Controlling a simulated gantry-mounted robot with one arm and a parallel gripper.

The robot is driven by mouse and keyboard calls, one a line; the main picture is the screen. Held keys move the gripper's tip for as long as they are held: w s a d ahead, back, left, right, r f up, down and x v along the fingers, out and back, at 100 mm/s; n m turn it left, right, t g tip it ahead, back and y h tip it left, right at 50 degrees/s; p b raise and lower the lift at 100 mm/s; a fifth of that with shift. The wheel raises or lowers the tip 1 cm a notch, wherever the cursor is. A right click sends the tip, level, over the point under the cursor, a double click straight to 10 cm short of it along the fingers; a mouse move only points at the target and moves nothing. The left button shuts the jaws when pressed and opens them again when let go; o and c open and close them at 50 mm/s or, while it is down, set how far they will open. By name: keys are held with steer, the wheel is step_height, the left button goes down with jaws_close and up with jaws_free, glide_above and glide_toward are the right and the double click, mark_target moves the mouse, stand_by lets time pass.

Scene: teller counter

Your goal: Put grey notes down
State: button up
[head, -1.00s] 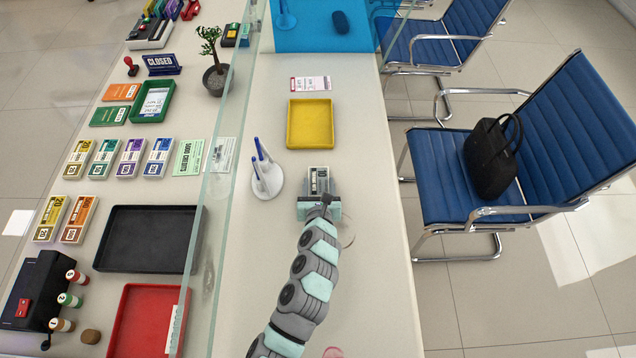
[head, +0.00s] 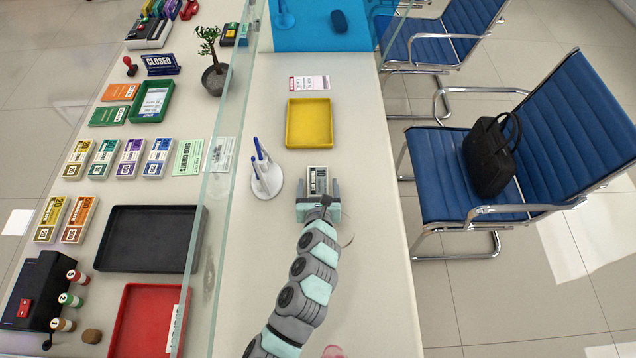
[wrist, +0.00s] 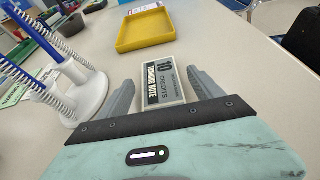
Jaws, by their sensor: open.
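The grey notes (head: 318,180) are a banded bundle with a "10" and "CREDITS" printed on top. In the head view they lie on the customer side of the counter, right of the glass. In the wrist view the grey notes (wrist: 158,82) sit between my two fingers, with a gap on each side. My gripper (head: 319,190) is open around them, low at the counter. Its fingers also show in the wrist view (wrist: 163,92). The underside of the bundle is hidden.
A yellow tray (head: 309,122) lies empty beyond the notes. A white pen stand (head: 267,180) with blue pens stands close to the left. The glass screen (head: 222,170) runs along the left. The counter to the right is clear.

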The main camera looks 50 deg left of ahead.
mark_target(318, 194)
steer(key=shift+o, duration=0.4)
steer(key=shift+p+v, duration=0.4)
steer(key=shift+v, duration=1.15)
steer(key=shift+f, duration=0.1)
